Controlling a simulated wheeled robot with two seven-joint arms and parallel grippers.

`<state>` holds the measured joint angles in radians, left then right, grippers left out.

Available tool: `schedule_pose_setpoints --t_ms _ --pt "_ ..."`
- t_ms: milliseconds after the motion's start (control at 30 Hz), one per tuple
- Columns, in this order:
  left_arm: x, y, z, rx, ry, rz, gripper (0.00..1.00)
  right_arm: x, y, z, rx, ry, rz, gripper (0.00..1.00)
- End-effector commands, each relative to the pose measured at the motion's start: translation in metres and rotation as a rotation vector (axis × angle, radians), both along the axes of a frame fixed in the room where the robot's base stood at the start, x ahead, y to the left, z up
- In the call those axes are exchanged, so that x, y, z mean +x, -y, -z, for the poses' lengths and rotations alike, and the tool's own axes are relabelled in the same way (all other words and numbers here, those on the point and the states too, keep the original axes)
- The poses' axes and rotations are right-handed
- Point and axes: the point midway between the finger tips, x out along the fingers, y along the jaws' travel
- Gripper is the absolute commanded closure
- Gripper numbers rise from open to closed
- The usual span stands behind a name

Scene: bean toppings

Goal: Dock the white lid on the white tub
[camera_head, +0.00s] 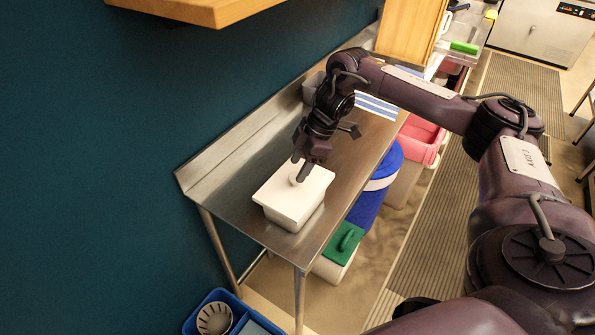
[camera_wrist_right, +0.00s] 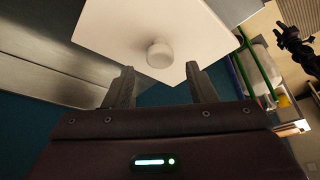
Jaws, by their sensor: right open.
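The white lid (camera_head: 291,191) lies over the white tub (camera_head: 290,217) near the left end of the steel table in the head view. From here I cannot tell if its rim is fully seated. The lid (camera_wrist_right: 120,35) also shows in the right wrist view, with its round white knob (camera_wrist_right: 160,54) facing my fingers. My right gripper (camera_head: 302,175) is at the knob, pointing down. In the right wrist view its fingers (camera_wrist_right: 162,88) are apart, one to each side of the knob, and hold nothing. My left gripper is not in view.
The steel table (camera_head: 240,187) has a raised back edge along the blue wall. A striped cloth (camera_head: 376,106) and a grey container (camera_head: 312,88) are farther back. A blue bin (camera_head: 375,190), a green-lidded box (camera_head: 343,243) and a blue crate (camera_head: 208,303) stand below.

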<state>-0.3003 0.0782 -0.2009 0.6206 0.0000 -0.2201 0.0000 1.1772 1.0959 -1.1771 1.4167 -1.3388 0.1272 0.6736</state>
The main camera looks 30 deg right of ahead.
Motion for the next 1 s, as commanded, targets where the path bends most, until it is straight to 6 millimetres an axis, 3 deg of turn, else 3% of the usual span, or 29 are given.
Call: schedule_pose_setpoints --t_ms 167,200,400,567,1000 --pt "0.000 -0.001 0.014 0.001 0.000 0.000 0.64 -0.006 0.016 -0.037 0.000 0.006 0.002 0.49" --pt "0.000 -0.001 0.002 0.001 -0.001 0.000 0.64 -0.007 0.019 -0.053 -0.002 0.005 0.001 0.49" --pt "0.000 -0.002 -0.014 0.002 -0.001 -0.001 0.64 -0.012 0.030 -0.082 -0.002 0.002 0.001 0.49" --pt "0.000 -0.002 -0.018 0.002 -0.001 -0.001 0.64 -0.014 0.035 -0.091 -0.001 0.002 0.001 0.49" --pt "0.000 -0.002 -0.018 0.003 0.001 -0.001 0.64 -0.015 0.035 -0.091 0.000 0.000 0.000 0.49"
